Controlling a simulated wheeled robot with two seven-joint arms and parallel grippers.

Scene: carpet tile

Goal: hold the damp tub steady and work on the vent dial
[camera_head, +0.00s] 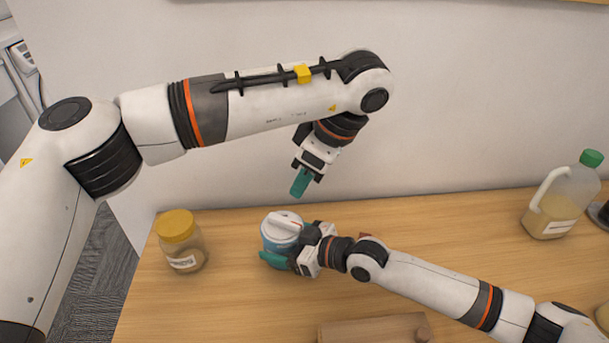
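The damp tub (270,243) is a small blue and white container standing upright on the table, left of its middle. The vent dial (285,221) is a pale raised bar on the tub's white lid. My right gripper (286,249) reaches in from the right with its fingers around the tub's side; a teal finger shows along the front, and the far finger is mostly hidden. My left gripper (300,183) hangs above the lid, teal fingertips pointing down, apart from the dial. Its fingers overlap in this view, so their gap cannot be judged.
A jar with a yellow lid (178,240) stands left of the tub. A jug with a green cap (555,203) stands at the far right. A brown wooden object (375,330) lies at the front edge of view. A small red thing shows partly behind my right arm.

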